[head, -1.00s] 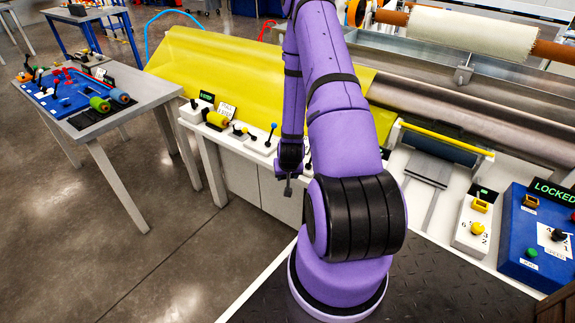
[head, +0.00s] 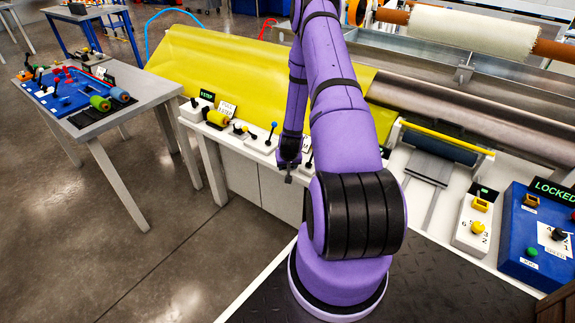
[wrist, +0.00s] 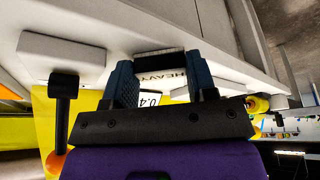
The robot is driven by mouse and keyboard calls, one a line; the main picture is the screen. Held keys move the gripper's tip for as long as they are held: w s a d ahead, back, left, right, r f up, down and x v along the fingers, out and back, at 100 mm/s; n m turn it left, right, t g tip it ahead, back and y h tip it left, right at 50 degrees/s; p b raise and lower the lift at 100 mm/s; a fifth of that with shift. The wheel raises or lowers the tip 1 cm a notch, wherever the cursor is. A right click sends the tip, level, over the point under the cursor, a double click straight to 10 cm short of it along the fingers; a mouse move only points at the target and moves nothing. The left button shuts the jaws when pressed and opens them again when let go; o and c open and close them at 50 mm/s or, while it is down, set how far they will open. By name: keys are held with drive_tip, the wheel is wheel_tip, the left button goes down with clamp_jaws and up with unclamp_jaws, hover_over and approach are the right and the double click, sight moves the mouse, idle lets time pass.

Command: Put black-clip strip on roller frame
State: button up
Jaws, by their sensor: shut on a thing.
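My gripper (head: 288,178) hangs low at the front edge of the white console, small and dark in the head view. A frame with a dark blue roller and a yellow bar (head: 447,137) stands on the console right of my arm. A large white roller with orange ends (head: 470,34) lies behind. Which is the roller frame is unclear.
The yellow sheet (head: 205,65) slopes down behind the console's knobs and levers. A blue control box reading LOCKED (head: 530,247) stands at the right. A side table (head: 110,108) with blue trays is at the left. Bare floor (head: 170,245) lies between.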

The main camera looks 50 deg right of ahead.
drive_tip(key=o, duration=0.6)
drive_tip(key=shift+o, duration=0.2)
